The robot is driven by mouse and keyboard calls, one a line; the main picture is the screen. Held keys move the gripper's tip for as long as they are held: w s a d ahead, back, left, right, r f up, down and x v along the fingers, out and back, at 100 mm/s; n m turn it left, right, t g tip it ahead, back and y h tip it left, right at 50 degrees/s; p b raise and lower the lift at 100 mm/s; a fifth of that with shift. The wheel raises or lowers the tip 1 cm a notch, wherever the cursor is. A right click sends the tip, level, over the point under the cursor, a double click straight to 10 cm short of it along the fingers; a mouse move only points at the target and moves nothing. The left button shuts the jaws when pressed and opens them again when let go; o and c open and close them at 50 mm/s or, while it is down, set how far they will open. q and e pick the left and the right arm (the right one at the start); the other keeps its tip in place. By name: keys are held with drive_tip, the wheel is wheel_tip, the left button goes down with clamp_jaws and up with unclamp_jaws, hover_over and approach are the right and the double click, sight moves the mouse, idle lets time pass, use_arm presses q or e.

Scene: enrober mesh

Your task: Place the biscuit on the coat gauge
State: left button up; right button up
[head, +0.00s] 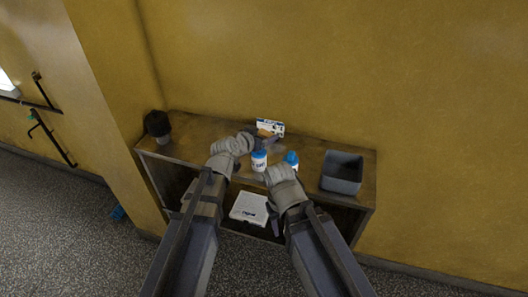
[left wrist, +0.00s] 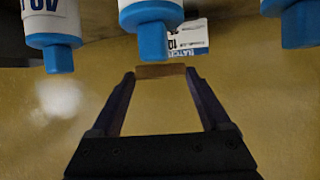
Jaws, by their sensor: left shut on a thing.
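My left gripper (head: 266,139) reaches over the shelf top toward its back. In the left wrist view its two dark fingers (left wrist: 160,75) are shut on the biscuit (left wrist: 160,71), a thin brown piece spanning the fingertips. The biscuit (head: 265,132) is partly hidden in the head view, in front of a white printed card (head: 270,126). The card also shows beyond the biscuit in the left wrist view (left wrist: 188,40). I cannot tell which thing is the coat gauge. My right gripper (head: 274,218) is at the shelf's front edge; its jaws are not clear.
White bottles with blue caps, one at the middle (head: 259,161) and one to its right (head: 291,159), stand close to my grippers. A grey open bin (head: 342,173) stands at the right end. A dark round object (head: 157,124) is at the left end. A white box (head: 249,209) lies below.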

use_arm(q)
drive_tip(key=shift+d, duration=0.1)
drive_tip(key=shift+f+b, duration=0.3)
wheel_tip(320, 180, down, 10)
drive_tip(key=b, duration=0.9)
drive_tip(key=shift+r+b, duration=0.15)
drive_tip(key=shift+b, duration=0.2)
drive_tip(key=shift+r, duration=0.15)
drive_tip(key=o, duration=0.5)
drive_tip(key=shift+f, duration=0.2)
drive_tip(key=o, duration=0.3)
